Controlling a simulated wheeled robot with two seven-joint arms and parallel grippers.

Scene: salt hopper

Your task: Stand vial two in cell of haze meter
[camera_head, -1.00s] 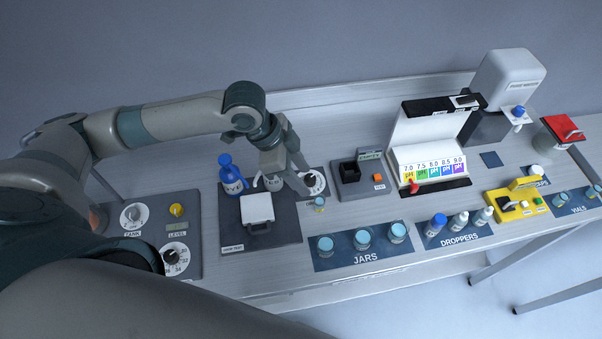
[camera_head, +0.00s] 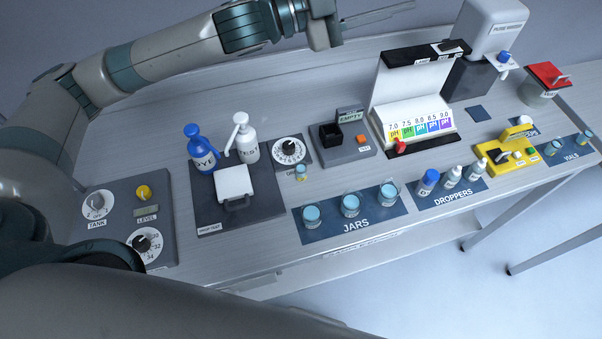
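Two small vials stand on the blue VIALS mat (camera_head: 571,150) at the far right, a left one (camera_head: 553,147) and a right one (camera_head: 586,136); their numbers are too small to read. No device is legibly named haze meter. A grey unit (camera_head: 347,158) has a black cell (camera_head: 330,136), an EMPTY display and an orange button. A yellow device (camera_head: 496,160) stands at the right. My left gripper (camera_head: 385,13) is raised above the back of the bench, its fingers seen nearly edge-on. My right gripper is out of view.
Three jars (camera_head: 350,205) and several dropper bottles (camera_head: 451,177) stand along the front. A white pH chart stand (camera_head: 405,90), a white dispenser (camera_head: 490,30) and a red-lidded container (camera_head: 545,85) line the back. Pump bottles (camera_head: 202,150) stand left.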

